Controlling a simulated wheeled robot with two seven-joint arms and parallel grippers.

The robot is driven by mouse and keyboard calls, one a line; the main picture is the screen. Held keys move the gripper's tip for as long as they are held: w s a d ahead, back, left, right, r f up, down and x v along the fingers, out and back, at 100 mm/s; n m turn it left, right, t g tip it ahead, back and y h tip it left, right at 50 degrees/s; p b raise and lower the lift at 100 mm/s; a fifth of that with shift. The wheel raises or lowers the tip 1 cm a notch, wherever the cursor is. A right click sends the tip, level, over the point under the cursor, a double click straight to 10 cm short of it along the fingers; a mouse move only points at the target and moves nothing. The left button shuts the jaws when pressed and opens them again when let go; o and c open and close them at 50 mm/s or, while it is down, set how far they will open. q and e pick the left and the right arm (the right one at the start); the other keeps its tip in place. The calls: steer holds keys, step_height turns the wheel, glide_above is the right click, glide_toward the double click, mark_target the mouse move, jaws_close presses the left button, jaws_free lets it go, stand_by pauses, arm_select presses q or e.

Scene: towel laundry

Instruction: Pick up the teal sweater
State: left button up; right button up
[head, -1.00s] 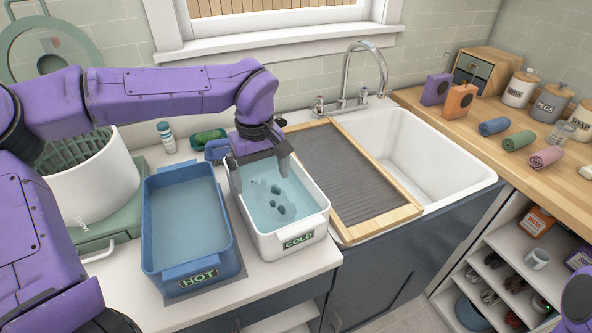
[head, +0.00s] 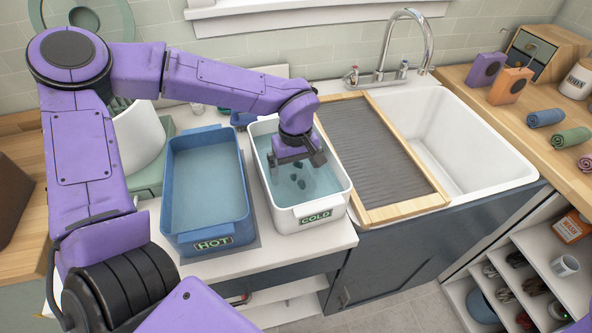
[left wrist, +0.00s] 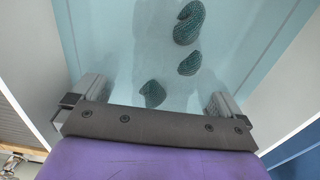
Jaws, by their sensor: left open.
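The white tub labelled COLD (head: 319,212) holds pale blue water. Small dark teal knit patches of the teal sweater (head: 301,184) show at the water; the rest of it is hidden. In the left wrist view several separate patches show, the largest sweater patch (left wrist: 189,22) at the top. My left gripper (head: 297,163) is over the COLD tub with its fingers pointing down, open and empty. In the left wrist view one patch lies between the fingers of the left gripper (left wrist: 158,97), and the others lie beyond. I cannot tell its exact height above the water. My right gripper is out of view.
The blue tub labelled HOT (head: 213,242) stands close on the left. A ribbed drainboard with a wooden frame (head: 405,214) and the white sink (head: 500,178) are on the right, with the tall faucet (head: 428,45) behind. Rolled towels (head: 545,118) lie on the right counter.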

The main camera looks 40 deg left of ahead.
arm_select(q)
steer(key=shift+s+r, duration=0.15)
steer(key=shift+s, duration=0.15)
steer(key=shift+s+r, duration=0.1)
steer(key=shift+s, duration=0.05)
steer(key=c, duration=1.8)
steer(key=shift+o, duration=0.2)
